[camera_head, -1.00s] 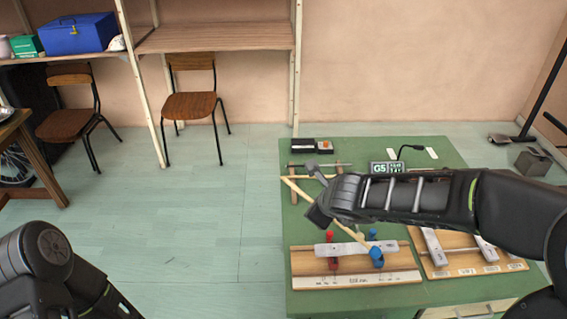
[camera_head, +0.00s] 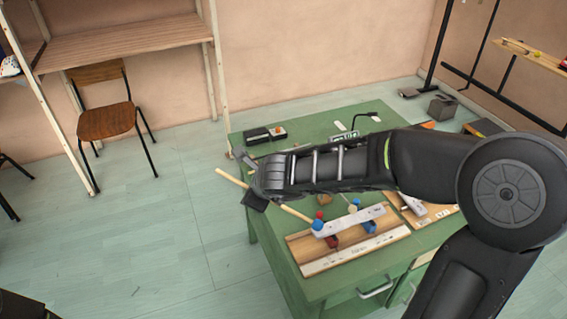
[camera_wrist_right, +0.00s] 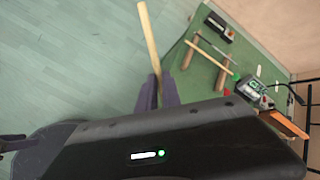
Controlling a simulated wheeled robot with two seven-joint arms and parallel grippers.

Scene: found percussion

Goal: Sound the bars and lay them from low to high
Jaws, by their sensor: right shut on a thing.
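My right gripper (camera_head: 250,190) is shut on the wooden stick of a mallet (camera_head: 231,178). Its lower end reaches to a blue ball, apparently its head, by the left end of a silver bar (camera_head: 362,218); I cannot tell if they touch. The bar lies across a red support (camera_head: 333,242) and a blue support (camera_head: 369,227) on a wooden board (camera_head: 312,252). In the right wrist view the stick (camera_wrist_right: 148,35) rises from between the fingers. More bars (camera_head: 412,206) lie to the right, partly behind my arm.
The green table (camera_head: 266,226) also holds a dark box (camera_head: 257,135) and a small display (camera_wrist_right: 255,88) with a lamp. Another stick with a green tip (camera_wrist_right: 212,56) lies on a rest. A chair (camera_head: 106,118) and shelf (camera_head: 125,43) stand left. Floor left of the table is clear.

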